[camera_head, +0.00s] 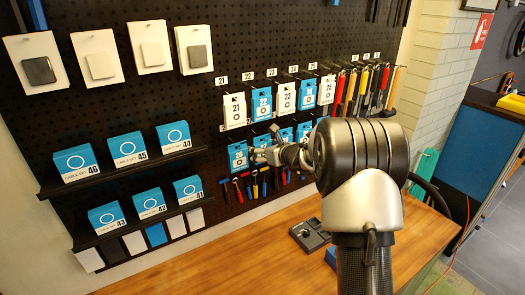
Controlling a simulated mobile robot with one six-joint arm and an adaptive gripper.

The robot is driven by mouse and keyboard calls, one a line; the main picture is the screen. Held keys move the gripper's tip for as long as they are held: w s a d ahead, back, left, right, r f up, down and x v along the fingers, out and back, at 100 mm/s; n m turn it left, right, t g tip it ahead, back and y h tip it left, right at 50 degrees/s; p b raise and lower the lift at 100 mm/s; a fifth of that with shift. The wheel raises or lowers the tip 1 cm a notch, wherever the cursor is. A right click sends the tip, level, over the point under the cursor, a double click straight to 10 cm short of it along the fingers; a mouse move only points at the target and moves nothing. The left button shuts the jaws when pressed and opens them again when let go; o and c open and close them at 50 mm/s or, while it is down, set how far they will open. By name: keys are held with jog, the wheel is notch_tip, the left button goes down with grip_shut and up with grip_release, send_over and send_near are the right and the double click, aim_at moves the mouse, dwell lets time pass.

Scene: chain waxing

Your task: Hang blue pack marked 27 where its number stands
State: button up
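Blue and white packs hang in two rows on the dark pegboard. The upper row runs from a white pack marked 21 (235,110) to a white one marked 25 (326,90). In the lower row, a blue pack (238,156) hangs at the left end, its number too small to read surely. Another blue pack (262,141) shows just behind my gripper. I cannot make out a 27 on any pack or tag. My gripper (266,156) is at the lower row, close in front of the blue packs. Its fingers are too small to tell if they hold anything.
Number tags (247,75) stand above the upper row. Shelves with blue boxes (75,163) are at the left. Hand tools (365,90) hang at the right and below the packs. A dark tray (309,236) lies on the wooden bench (220,265). My arm hides part of the board.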

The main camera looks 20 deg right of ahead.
jog(key=shift+o, duration=0.8)
